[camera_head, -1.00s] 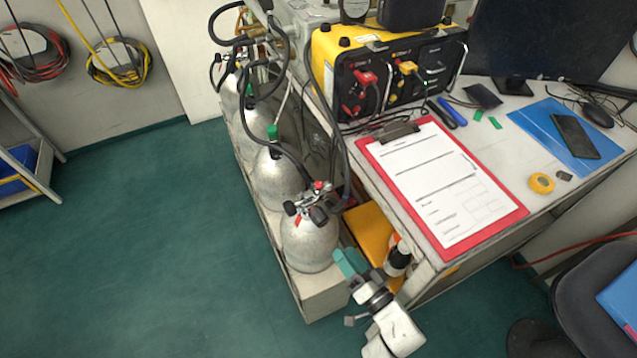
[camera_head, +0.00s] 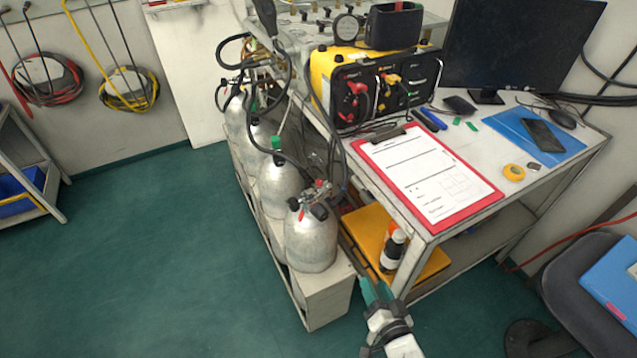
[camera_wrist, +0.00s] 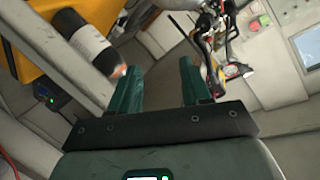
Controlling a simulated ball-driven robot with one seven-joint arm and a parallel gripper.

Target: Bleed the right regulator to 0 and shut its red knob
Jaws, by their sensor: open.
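The nearest silver cylinder (camera_head: 311,243) stands upright at the end of the row, with a valve assembly (camera_head: 314,196) on top. Small red parts show on that assembly; I cannot tell which is the regulator's knob or read a gauge there.
A table with a red clipboard (camera_head: 427,178) and a yellow-black box (camera_head: 372,87) stands right of the cylinders. A black-white bottle (camera_head: 393,250) and an orange-yellow case (camera_head: 425,265) are on its lower shelf. Green floor (camera_head: 150,260) at left is clear. A chair (camera_head: 560,310) is at right.

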